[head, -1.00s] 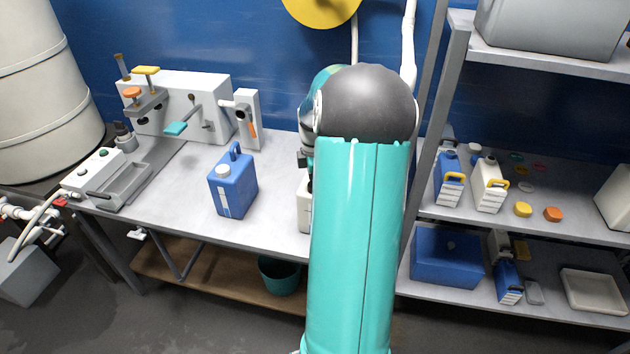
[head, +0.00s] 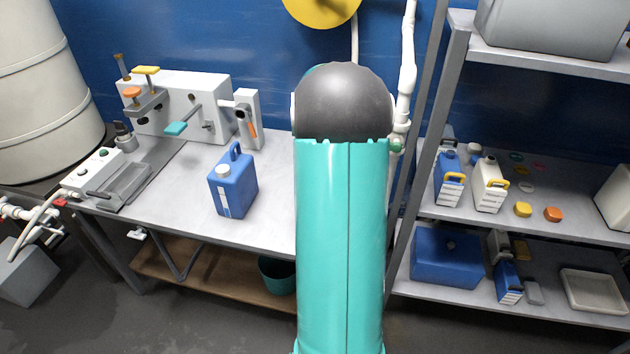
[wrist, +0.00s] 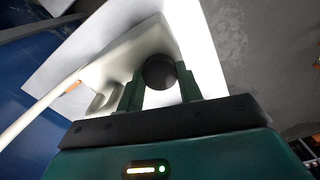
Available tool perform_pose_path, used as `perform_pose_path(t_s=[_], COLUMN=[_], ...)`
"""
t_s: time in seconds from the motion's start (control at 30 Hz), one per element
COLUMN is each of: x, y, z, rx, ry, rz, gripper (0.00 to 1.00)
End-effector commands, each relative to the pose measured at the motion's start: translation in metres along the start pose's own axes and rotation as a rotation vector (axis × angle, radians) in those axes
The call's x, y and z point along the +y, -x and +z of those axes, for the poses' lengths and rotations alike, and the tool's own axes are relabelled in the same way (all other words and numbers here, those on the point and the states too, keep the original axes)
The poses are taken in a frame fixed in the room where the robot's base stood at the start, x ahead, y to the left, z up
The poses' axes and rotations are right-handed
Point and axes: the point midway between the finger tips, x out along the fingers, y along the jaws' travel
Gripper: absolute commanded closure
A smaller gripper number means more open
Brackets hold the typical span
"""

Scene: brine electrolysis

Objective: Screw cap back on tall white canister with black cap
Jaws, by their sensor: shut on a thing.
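In the wrist view my gripper (wrist: 160,84) has its two green fingers closed on either side of a round black cap (wrist: 160,68). The off-white body of the tall white canister (wrist: 128,52) shows just beyond the cap. The cap lies in line with the canister's top end, but I cannot tell whether it is seated on the neck or turned on the thread. In the head view my own arm hides the gripper, the cap and the canister.
A blue jug (head: 232,184) with a white cap stands on the grey bench (head: 265,225), left of my arm. A grey-white bench device (head: 185,100) stands behind it. A shelf rack (head: 570,225) with small canisters and loose caps is at the right.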

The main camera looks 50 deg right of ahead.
Motion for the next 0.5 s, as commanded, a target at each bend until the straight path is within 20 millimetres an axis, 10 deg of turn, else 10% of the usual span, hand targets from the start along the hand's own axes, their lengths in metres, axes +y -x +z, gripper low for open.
perform_pose_path(t_s=[0.13,0.17,0.27,0.5], x=[0.0001,0.0001,0.0001,0.0], y=[0.0002,0.0002,0.0002,0.0001], z=[-0.0001,-0.0001,-0.0001,0.0], rx=[0.001,0.001,0.001,0.001], ry=[0.001,0.002,0.003,0.004], rz=[0.0,0.0,0.0,0.0], gripper=[0.96,0.59,0.39,0.39])
